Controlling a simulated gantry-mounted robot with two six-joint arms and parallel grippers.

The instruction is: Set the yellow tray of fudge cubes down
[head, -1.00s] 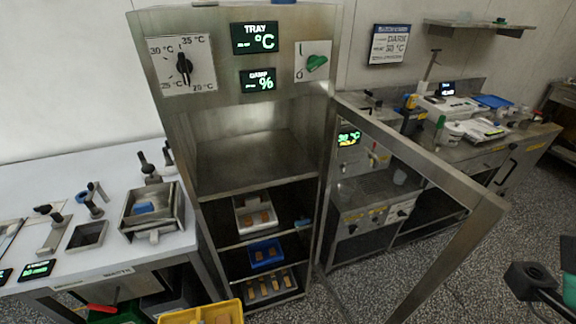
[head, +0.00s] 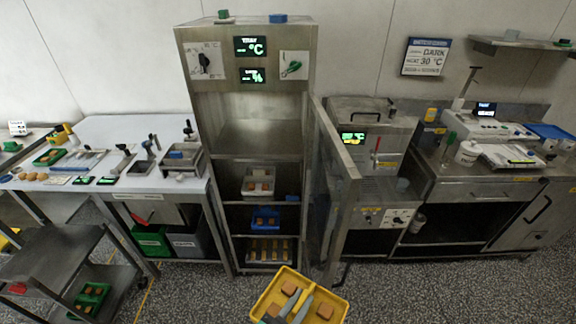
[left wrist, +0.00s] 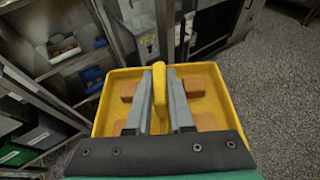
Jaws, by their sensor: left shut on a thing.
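The yellow tray (head: 338,306) with several brown fudge cubes is at the bottom of the head view, held above the floor in front of the tall cabinet. My left gripper (head: 297,303) is shut on it. In the left wrist view my left gripper (left wrist: 160,84) is closed around a yellow upright grip in the tray's middle. The yellow tray (left wrist: 113,87) looks about level there, with fudge cubes on both sides of the fingers. My right gripper is in neither current view.
The tall steel cabinet (head: 246,138) stands open, its door (head: 336,170) swung out right. Its lower shelves hold a white tray (head: 258,183), a blue tray (head: 265,218) and a tray of bars (head: 268,251). A grey cart (head: 62,252) stands left. Speckled floor is clear at right.

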